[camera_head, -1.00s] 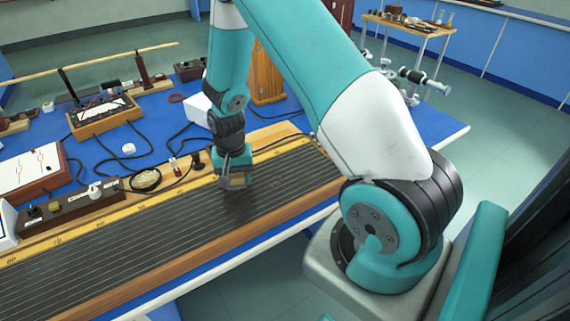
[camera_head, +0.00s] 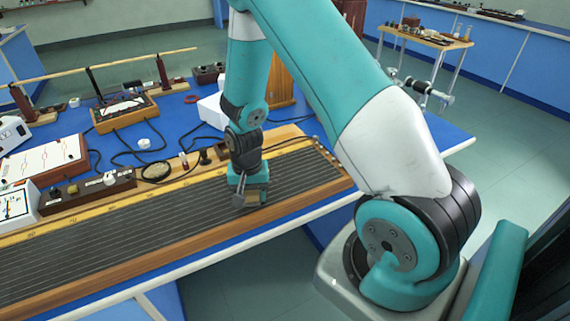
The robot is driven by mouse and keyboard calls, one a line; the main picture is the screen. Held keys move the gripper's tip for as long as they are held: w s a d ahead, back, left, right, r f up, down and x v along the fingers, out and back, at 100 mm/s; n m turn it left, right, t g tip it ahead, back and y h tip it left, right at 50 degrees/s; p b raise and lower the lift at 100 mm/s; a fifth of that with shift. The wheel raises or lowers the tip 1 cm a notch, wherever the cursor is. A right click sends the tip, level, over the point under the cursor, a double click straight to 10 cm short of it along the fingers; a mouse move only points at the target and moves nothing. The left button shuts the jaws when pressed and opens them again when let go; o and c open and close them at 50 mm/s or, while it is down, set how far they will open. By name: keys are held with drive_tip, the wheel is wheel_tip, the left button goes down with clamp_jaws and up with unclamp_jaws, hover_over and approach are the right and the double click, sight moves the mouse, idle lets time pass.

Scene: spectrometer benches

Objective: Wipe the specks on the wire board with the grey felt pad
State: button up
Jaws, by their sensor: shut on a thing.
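The wire board (camera_head: 130,235) is a long dark board with thin wires along it, a yellow scale at its back edge and a wooden front edge. It lies along the front of the blue bench. My gripper (camera_head: 250,194) points down over the right part of the board. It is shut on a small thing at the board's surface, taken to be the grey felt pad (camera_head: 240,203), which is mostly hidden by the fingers. I cannot tell whether the pad touches the wires. No specks can be made out at this size.
Behind the board stand a dark switch box (camera_head: 85,190), a wooden-framed meter (camera_head: 124,113), a white panel box (camera_head: 45,160) and loose black cables. A white box (camera_head: 212,112) is behind my wrist. The blue bench's right end (camera_head: 400,145) is clear.

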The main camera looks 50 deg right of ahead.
drive_tip(key=shift+s+a, duration=0.15)
drive_tip(key=shift+s, duration=0.3)
wheel_tip(320, 180, up, 4)
drive_tip(key=shift+s+f+p, duration=0.15)
drive_tip(key=shift+p, duration=1)
drive_tip(key=shift+r+p, duration=2)
drive_tip(key=shift+r, duration=0.4)
